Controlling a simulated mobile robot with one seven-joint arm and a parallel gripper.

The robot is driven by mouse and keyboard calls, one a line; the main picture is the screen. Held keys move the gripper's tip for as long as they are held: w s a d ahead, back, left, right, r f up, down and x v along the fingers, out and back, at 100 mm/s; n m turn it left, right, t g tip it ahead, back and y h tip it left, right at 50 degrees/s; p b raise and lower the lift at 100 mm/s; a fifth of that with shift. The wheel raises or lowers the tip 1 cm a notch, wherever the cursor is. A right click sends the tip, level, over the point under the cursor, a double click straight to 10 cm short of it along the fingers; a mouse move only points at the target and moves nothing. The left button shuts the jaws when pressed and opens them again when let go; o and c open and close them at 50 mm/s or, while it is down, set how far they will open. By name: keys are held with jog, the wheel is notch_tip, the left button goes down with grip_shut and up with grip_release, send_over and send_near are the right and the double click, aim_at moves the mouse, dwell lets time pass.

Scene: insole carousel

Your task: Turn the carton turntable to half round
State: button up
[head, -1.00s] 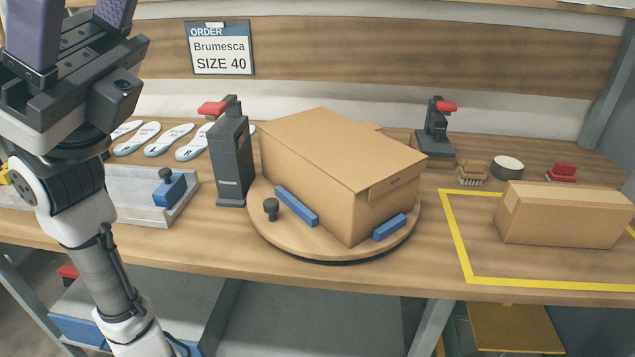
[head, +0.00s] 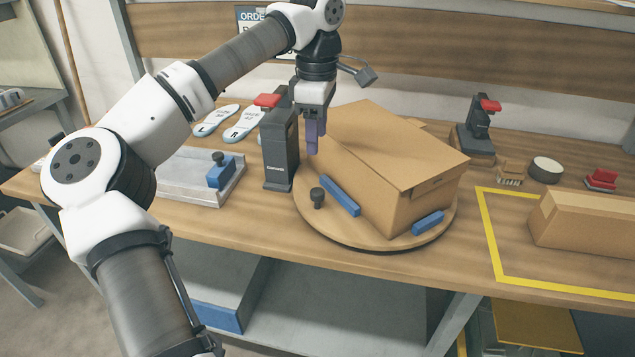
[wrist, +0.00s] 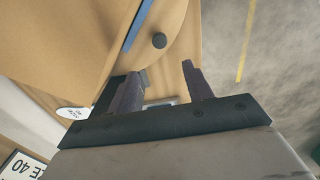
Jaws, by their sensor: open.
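The round wooden turntable (head: 354,236) stands near the bench's front edge with a large brown carton (head: 385,160) on it, set at an angle. Two blue blocks on the turntable hold the carton's sides, a long one (head: 340,195) and a short one (head: 427,222). A dark knob (head: 317,197) stands up at the turntable's left front rim; it also shows in the wrist view (wrist: 159,40). My gripper (head: 312,150) is open and empty, pointing down above the turntable's left side, behind the knob and apart from it. In the wrist view its two fingers (wrist: 160,85) have nothing between them.
A dark grey post (head: 280,150) stands close to the turntable's left. A metal tray (head: 195,190) with a blue knobbed block lies further left. A smaller carton (head: 590,225) lies inside a yellow outline at right. Insoles (head: 242,128) lie behind the post.

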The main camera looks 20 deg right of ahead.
aim_at(318, 191)
notch_tip(318, 191, down, 13)
jog(key=shift+d+p, duration=0.1)
jog(key=shift+p, duration=0.8)
grip_shut()
